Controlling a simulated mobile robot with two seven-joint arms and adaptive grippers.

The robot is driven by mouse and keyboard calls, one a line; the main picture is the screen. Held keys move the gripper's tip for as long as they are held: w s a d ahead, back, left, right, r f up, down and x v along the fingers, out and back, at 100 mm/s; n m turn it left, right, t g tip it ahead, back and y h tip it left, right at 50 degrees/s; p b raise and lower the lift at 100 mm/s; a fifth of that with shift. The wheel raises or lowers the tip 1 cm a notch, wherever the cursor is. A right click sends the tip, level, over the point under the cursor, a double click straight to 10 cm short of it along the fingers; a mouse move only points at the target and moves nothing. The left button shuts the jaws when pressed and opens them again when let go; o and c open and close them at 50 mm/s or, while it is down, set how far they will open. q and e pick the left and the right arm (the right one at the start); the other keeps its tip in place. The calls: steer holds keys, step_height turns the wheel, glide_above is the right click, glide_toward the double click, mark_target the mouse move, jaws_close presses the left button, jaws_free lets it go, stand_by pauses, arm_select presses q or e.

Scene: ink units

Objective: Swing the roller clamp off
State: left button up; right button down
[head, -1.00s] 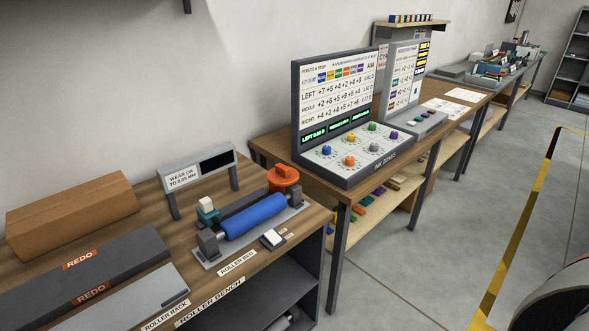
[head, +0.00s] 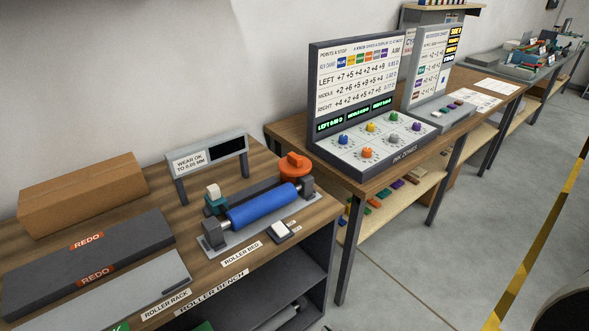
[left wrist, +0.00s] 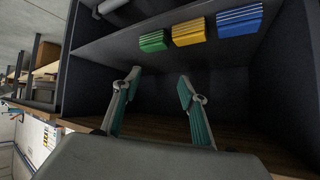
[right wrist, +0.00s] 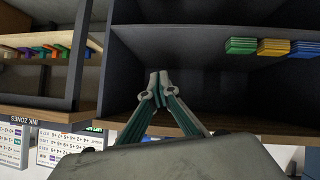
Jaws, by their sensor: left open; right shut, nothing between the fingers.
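In the head view a blue roller (head: 263,206) lies in a grey roller bed (head: 232,240) on the wooden bench. A teal block with a white top (head: 214,198) stands at its left end. An orange knob-like part (head: 294,166) sits behind its right end. I cannot tell which of these parts is the roller clamp. My left gripper (left wrist: 158,85) is open and empty in the left wrist view. My right gripper (right wrist: 158,78) is shut and empty in the right wrist view. Both are before the dark shelving, away from the roller, and neither shows in the head view.
A small white-topped device (head: 282,230) lies before the roller bed. The ink console (head: 365,140) stands on the table to the right.

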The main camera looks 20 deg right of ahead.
steer(key=w+r+n+t+b, duration=0.25)
steer(key=w+r+n, duration=0.6)
steer(key=w, duration=0.75)
steer(key=n+t, duration=0.5)
glide_toward(295, 173)
steer(key=s+a+r, duration=0.1)
steer(key=a+r, duration=0.2)
steer(key=a, duration=0.1)
arm_select(q)
steer(key=shift+w+d+f+t+h+b, duration=0.2)
steer(key=shift+w+d, duration=0.1)
steer(key=shift+d, duration=0.25)
steer(key=shift+w+d+f+t+h+b, duration=0.1)
steer(key=shift+w+d+f+h, duration=0.15)
steer(key=shift+d, duration=0.25)
arm_select(e)
steer(key=shift+s+a+f+g, duration=0.1)
steer(key=shift+s+f+g, duration=0.1)
steer(key=shift+f+g, duration=0.05)
arm_select(q)
steer(key=shift+r, duration=0.1)
